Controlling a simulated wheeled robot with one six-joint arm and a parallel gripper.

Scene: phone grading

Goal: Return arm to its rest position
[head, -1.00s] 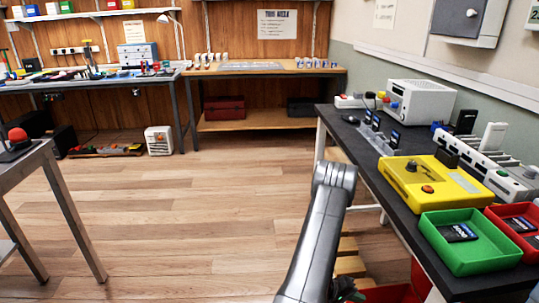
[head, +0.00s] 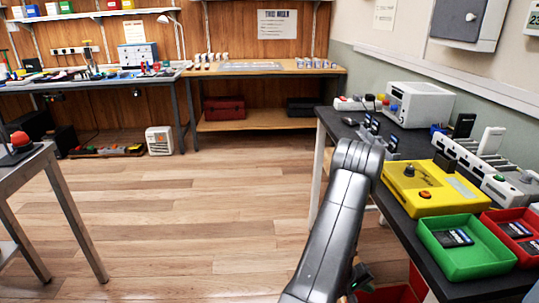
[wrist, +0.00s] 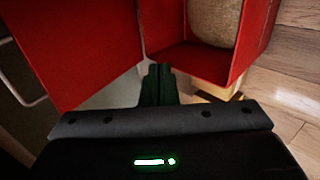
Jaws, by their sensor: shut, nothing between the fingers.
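My arm (head: 335,230) rises from the bottom of the head view, its bent elbow near the dark workbench (head: 400,222). In the wrist view my gripper (wrist: 160,75) is shut, its dark fingers together with nothing between them. It is close to red panels or boxes (wrist: 85,45). A rounded beige thing (wrist: 212,20) lies inside the right red box. In the head view the fingertips are hidden low behind the arm, beside the workbench.
On the workbench are a yellow tester (head: 408,199), a green tray (head: 442,262) and a red tray (head: 513,222) holding phones, and a white box (head: 425,103). Red containers (head: 385,294) stand below its front edge. The wooden floor (head: 190,225) to the left is clear.

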